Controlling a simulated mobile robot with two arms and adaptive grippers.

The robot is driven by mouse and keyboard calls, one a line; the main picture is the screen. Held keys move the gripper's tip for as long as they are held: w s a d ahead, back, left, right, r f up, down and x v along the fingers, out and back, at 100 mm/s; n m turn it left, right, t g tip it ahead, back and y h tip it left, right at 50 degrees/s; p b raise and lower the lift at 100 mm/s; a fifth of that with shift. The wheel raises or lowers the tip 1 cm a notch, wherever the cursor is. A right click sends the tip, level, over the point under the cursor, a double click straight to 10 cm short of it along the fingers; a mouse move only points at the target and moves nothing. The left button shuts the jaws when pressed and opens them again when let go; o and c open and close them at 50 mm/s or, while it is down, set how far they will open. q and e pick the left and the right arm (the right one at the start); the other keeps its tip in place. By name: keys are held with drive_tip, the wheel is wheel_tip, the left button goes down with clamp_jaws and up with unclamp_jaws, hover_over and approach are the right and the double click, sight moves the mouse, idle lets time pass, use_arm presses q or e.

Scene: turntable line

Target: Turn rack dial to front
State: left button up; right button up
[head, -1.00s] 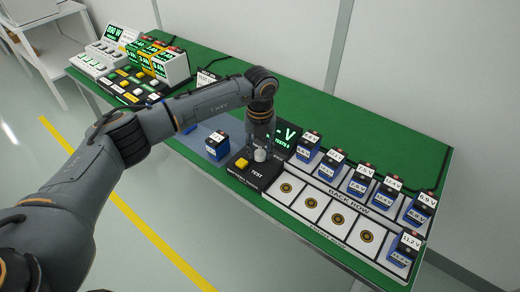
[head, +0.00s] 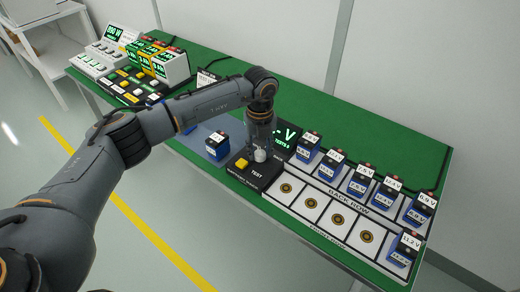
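A small pale grey dial (head: 260,155) sits on the black tester panel (head: 262,180), above the word TEST. My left gripper (head: 261,148) points down right over the dial, with its tip at or just above it. Its fingers are too small and covered to tell whether they are open or shut. A yellow button (head: 241,163) is on the panel left of the dial. A green-lit display (head: 287,136) stands behind, partly hidden by my gripper. The dial's pointer direction is not readable. My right gripper is not in view.
A rack tray (head: 320,236) lies right of the tester. Its back row holds several blue batteries (head: 333,160); its front row has bare round spots and one battery (head: 403,250) at the right end. Another battery (head: 217,146) stands left of the tester. Instruments (head: 172,66) stand far left.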

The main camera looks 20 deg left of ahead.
use_arm(q)
drive_tip(key=o, duration=0.4)
